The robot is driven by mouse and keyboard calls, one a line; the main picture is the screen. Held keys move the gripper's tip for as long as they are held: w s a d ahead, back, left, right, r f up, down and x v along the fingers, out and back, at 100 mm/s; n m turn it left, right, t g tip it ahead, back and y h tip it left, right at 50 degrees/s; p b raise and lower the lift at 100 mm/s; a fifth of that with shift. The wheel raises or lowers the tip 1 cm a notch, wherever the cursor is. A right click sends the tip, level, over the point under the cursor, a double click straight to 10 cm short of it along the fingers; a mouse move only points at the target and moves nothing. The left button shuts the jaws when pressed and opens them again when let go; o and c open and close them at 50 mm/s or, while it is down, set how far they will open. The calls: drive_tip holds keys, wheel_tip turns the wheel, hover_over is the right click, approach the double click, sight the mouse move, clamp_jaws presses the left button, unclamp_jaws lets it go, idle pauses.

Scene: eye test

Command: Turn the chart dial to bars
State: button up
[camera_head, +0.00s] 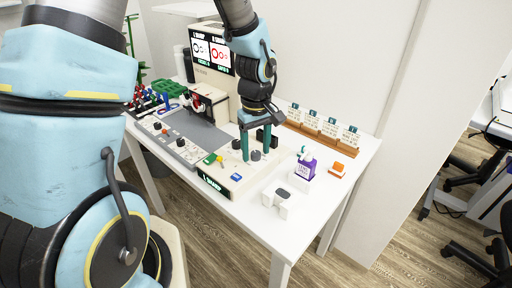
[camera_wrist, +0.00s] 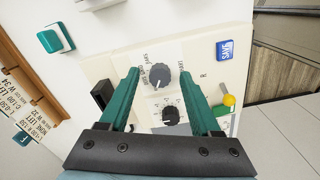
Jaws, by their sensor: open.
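A grey dial (camera_wrist: 160,77) with small printed labels around it sits on the cream panel (camera_wrist: 215,75). Its labels are too small to read surely, so I cannot tell its setting. In the wrist view my gripper (camera_wrist: 162,71) is open, with its teal fingers on either side of this dial. Contact with the dial cannot be told. A smaller black knob (camera_wrist: 170,115) with a marked scale lies between the fingers, nearer the palm. In the head view my gripper (camera_head: 256,154) points down over the panel, with the grey dial (camera_head: 256,156) between its fingertips.
A blue button (camera_wrist: 225,50) and a yellow-balled lever (camera_wrist: 229,100) are right of the fingers. A black block (camera_wrist: 102,95) stands close by the left finger. The head view shows a purple box (camera_head: 306,167), a card rack (camera_head: 320,127) and a screen (camera_head: 212,52).

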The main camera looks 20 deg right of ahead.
drive_tip(key=shift+f, duration=0.1)
clamp_jaws()
idle(0.5)
